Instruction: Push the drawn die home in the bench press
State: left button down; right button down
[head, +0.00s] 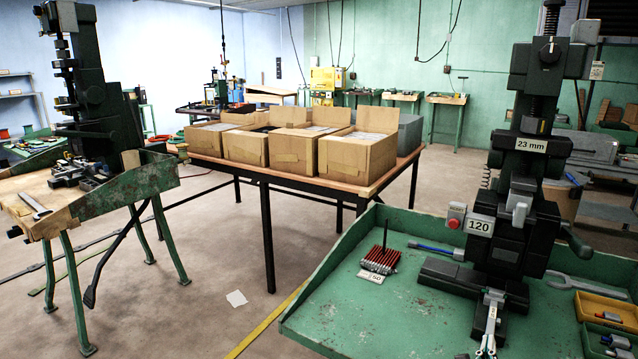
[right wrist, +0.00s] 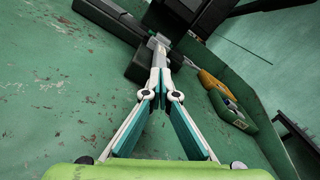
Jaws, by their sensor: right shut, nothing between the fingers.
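The black bench press (head: 518,215) stands on the green bench at the right, with labels reading 23 mm and 120. Its dark base (head: 450,275) reaches out low at the front. A small light-grey metal block, seemingly the die (head: 494,296), sits at the front of the press base; it also shows in the right wrist view (right wrist: 156,41). My right gripper (head: 491,316) is shut and empty, its fingertips (right wrist: 160,62) pointing at the block's near side. They are at or very close to the block; I cannot tell whether they touch. My left gripper is not in view.
The green bench (head: 350,315) has a raised rim. A rack of red-handled pieces (head: 381,258) stands left of the press. A spanner (head: 590,284) and a yellow bin (head: 605,312) lie to the right. Bare bench top is free at the front left.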

aim_at(496, 326)
jog(key=shift+w+d+f+b, duration=0.2)
jog(key=shift+w+d+b, duration=0.2)
jog(key=shift+w+d, duration=0.15)
jog(key=shift+w+d+f+b, duration=0.2)
jog(key=shift+w+d+b, duration=0.2)
jog(key=shift+w+d, duration=0.1)
dwell(1.2)
jog(key=shift+d+b+x, duration=0.2)
jog(key=shift+b+x, duration=0.7)
jog(key=shift+x, duration=1.05)
dwell(1.3)
jog(key=shift+s, duration=0.15)
jog(key=shift+a+p+v, duration=0.15)
jog(key=shift+p+v, duration=0.3)
jog(key=shift+v, duration=0.85)
jog(key=shift+a+p+v, duration=0.15)
jog(key=shift+p+v, duration=0.3)
jog(key=shift+v, duration=0.8)
jog(key=shift+r, duration=0.1)
